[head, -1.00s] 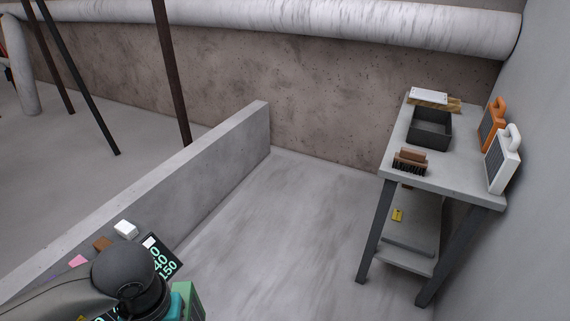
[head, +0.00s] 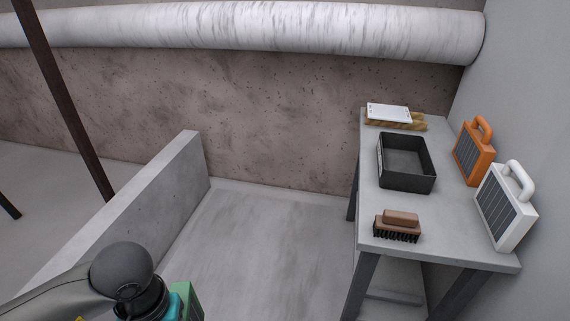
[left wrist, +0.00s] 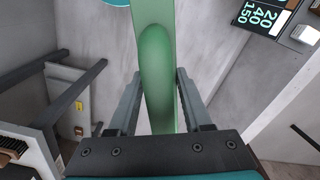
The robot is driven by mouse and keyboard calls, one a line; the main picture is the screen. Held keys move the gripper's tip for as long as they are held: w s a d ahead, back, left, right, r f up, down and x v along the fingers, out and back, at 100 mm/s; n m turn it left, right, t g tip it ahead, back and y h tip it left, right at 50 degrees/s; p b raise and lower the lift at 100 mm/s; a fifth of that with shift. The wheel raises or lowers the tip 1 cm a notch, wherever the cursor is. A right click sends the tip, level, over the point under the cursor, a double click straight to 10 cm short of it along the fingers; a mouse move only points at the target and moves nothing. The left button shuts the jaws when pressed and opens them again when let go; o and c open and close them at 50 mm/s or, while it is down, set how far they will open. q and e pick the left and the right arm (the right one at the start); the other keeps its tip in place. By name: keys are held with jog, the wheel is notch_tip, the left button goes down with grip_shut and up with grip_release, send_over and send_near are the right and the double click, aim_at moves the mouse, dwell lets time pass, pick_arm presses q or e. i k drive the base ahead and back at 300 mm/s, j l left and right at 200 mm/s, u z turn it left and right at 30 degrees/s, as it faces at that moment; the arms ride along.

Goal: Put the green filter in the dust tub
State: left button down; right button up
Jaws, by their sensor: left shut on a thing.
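My left gripper (left wrist: 158,100) is shut on the handle of the green filter (left wrist: 155,60) in the left wrist view. In the head view, a green edge of the filter (head: 192,302) shows at the bottom, beside my dark wrist; most of it is cut off. The dust tub (head: 405,180) is a dark, open rectangular tub on the grey table (head: 352,215) at the right. It looks empty. The filter is apart from it, well to its left and nearer me. My right gripper is not in view.
On the table, a brush (head: 398,228) stands in front of the tub and a white item on a wooden block (head: 390,114) behind it. An orange filter (head: 473,155) and a white filter (head: 503,210) stand along its right side. A low wall (head: 120,225) runs at the left; floor between is clear.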

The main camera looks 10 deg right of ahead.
aim_at(392, 166)
jog(key=i+u, duration=0.1)
jog(key=i, duration=1.2)
jog(key=i+z, duration=0.15)
jog(key=i, duration=0.35)
jog(key=i+j+z, duration=0.2)
jog(key=i, duration=0.3)
jog(key=z, duration=1.4)
